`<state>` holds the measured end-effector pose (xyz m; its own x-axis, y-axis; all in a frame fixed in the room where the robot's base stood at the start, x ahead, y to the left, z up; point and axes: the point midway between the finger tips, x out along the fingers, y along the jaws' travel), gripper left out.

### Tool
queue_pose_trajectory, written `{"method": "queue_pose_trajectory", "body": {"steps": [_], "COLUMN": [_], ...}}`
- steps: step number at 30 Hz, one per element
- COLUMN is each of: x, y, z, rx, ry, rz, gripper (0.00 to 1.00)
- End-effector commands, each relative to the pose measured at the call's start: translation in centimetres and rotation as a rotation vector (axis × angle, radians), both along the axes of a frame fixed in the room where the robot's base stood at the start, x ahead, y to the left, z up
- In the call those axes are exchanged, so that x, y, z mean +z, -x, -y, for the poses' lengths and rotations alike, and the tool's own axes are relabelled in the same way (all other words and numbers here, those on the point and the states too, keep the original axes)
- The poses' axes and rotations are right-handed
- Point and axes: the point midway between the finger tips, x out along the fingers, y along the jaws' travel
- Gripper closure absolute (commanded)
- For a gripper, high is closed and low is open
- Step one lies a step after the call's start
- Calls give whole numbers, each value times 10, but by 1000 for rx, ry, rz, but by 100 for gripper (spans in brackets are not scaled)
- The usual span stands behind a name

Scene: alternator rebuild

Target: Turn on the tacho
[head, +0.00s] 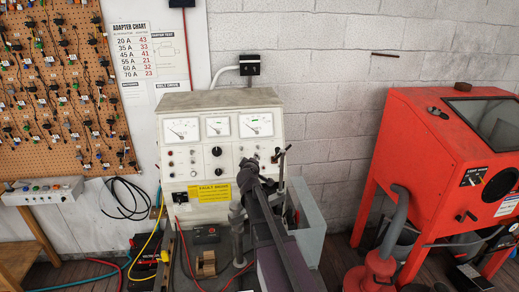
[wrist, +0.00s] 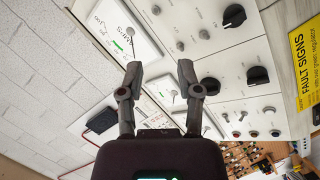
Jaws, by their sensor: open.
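The white test bench panel (head: 225,160) carries gauges, dark knobs, small toggle switches and sockets. In the wrist view the panel (wrist: 225,55) is tilted, with several black knobs (wrist: 234,15) and small switches. I cannot read which control is labelled tacho. My gripper (wrist: 161,70) is open and empty, its two fingers apart in front of the panel between the gauges and the knobs. In the head view my gripper (head: 246,170) is before the panel's right half and hides part of it. I cannot tell whether a fingertip touches the panel.
A yellow fault signs label (head: 210,192) is low on the panel. A red blast cabinet (head: 435,150) stands at right. A pegboard with cables (head: 60,80) hangs at left. Loose cables and a small black box (head: 205,234) lie in front of the bench.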

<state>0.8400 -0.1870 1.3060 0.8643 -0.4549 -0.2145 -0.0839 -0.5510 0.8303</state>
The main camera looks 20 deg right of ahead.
Motion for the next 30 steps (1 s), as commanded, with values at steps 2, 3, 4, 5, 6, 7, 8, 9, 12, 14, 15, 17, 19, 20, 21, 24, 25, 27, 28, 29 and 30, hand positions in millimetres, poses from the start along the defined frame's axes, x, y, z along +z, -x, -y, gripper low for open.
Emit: {"method": "queue_pose_trajectory", "body": {"steps": [2, 3, 4, 5, 6, 7, 8, 9, 12, 14, 15, 17, 19, 20, 21, 24, 25, 27, 28, 29, 30], "x": [0, 0, 0, 0, 0, 0, 0, 0, -1, -2, -2, -4, -5, -6, -7, -11, -12, -14, -15, -16, -17], "y": [1, 2, 2, 2, 3, 3, 3, 3, 1, -2, -4, -8, -14, -17, -22, -34, -38, -47, -51, -55, -60], "z": [5, 7, 8, 9, 11, 12, 14, 15, 20, 22, 24, 27, 31, 33, 35, 42, 44, 50, 52, 54, 58], "rx": [-6, -8, -10, -12, -13, -16, -17, -18, -22, -23, -24, -24, -26, -25, -25, -25, -25, -26, -26, -26, -26], "ry": [0, 0, 0, 0, 0, -1, -1, -1, -1, -1, -1, -2, -1, -1, -1, 0, -1, -1, -1, -1, -1], "rz": [0, 0, 0, 0, 0, 0, 0, 0, 1, 0, 0, 1, 1, 0, 0, 1, 0, 1, 1, 1, 0], "gripper": [55, 55, 55, 55, 55, 55, 55, 55, 55, 55, 55, 55, 55, 55, 55, 55, 55, 55, 55, 55, 55]}}
